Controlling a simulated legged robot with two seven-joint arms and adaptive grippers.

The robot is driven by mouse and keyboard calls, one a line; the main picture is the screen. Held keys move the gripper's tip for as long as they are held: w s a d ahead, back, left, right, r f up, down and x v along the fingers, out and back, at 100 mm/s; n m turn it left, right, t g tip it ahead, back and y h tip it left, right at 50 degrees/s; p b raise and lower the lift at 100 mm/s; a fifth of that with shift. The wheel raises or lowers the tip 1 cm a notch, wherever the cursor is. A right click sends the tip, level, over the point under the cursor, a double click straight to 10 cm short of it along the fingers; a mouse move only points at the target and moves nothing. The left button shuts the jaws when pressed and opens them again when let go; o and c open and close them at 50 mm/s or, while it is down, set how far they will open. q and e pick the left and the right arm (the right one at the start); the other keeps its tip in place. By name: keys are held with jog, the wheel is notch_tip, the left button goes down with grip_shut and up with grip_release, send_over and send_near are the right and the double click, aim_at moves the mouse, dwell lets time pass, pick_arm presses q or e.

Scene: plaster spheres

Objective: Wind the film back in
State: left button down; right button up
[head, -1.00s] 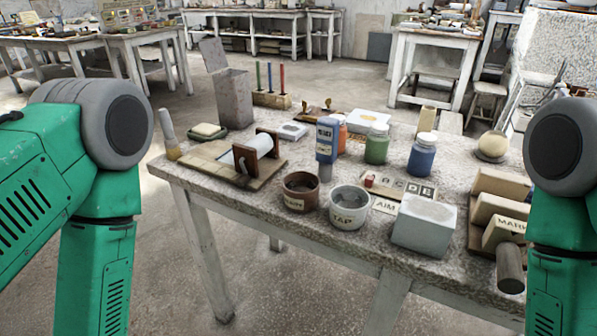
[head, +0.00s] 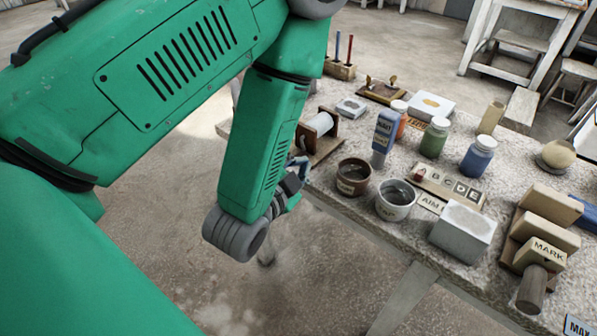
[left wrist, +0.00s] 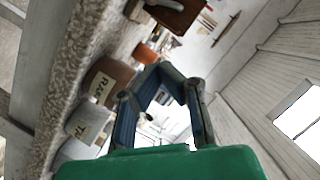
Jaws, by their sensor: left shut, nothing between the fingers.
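The white film roll (head: 317,125) sits between brown wooden uprights on a wooden board (head: 325,150) at the table's left end. My left forearm hides much of the board and its near side. My left gripper (head: 294,180) is at the table's front left edge, nearer than the roll and apart from it, partly hidden by my wrist. In the left wrist view the gripper (left wrist: 162,72) has its fingertips together with nothing between them. A brown wooden piece (left wrist: 178,14) shows at the top there; I cannot tell whether it belongs to the stand. My right gripper is out of view.
A brown pot (head: 353,177) and a white cup (head: 396,200) stand right of the gripper. A blue bottle-like holder (head: 385,132), paint jars (head: 434,138), a grey block (head: 463,231) and a MARK block rack (head: 540,250) crowd the table. The floor in front is clear.

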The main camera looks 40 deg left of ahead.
pick_arm(q)
send_over(312, 176)
jog(key=shift+f, duration=0.65)
jog(key=shift+w+a+f, duration=0.25)
jog(key=shift+a+f, duration=0.25)
jog(key=shift+f, duration=0.15)
jog(key=shift+w+a+f, duration=0.2)
jog(key=shift+a+f, duration=0.3)
jog(key=shift+f, duration=0.1)
jog(key=shift+a+f, duration=0.3)
jog(key=shift+a, duration=0.15)
jog(key=shift+f, duration=0.1)
jog(key=m+b, duration=0.1)
jog(key=f+m, duration=0.1)
jog(key=shift+a+m+t+y+b, duration=0.15)
jog(key=shift+m+t+y+b, duration=0.2)
jog(key=shift+m+t+y, duration=0.05)
jog(key=shift+r+m, duration=0.15)
jog(key=shift+m, duration=0.35)
jog(key=shift+a+r, duration=0.1)
